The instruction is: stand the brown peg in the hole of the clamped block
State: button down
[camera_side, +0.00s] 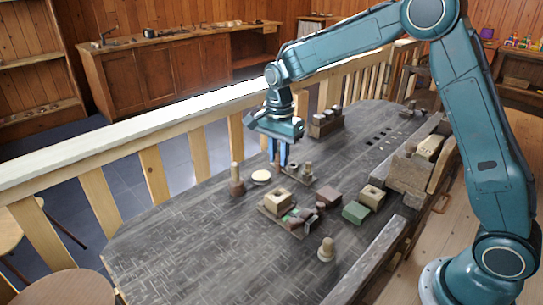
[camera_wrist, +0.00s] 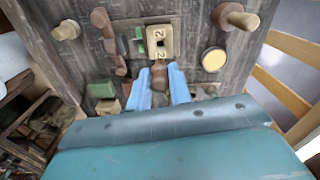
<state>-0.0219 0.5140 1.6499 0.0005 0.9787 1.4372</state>
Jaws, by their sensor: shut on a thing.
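My gripper (camera_side: 278,158) has its blue fingers pointing down above the table. In the wrist view its fingers (camera_wrist: 158,85) are shut on the brown peg (camera_wrist: 158,72). The peg's lower end is not clear in the side view. The clamped block (camera_wrist: 160,40) is pale, with a dark square hole and number marks, and lies just beyond the peg in the wrist view.
Another spool (camera_side: 326,250) stands in front. The table's left front is clear.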

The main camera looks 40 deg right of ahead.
aim_at(279, 171)
jog(key=shift+f, duration=0.15)
jog(key=shift+f, duration=3.1)
jog(key=shift+f, duration=1.4)
dwell(1.8)
dwell(0.4)
jog(key=c, duration=1.2)
grip_release()
jog(key=shift+r, duration=0.15)
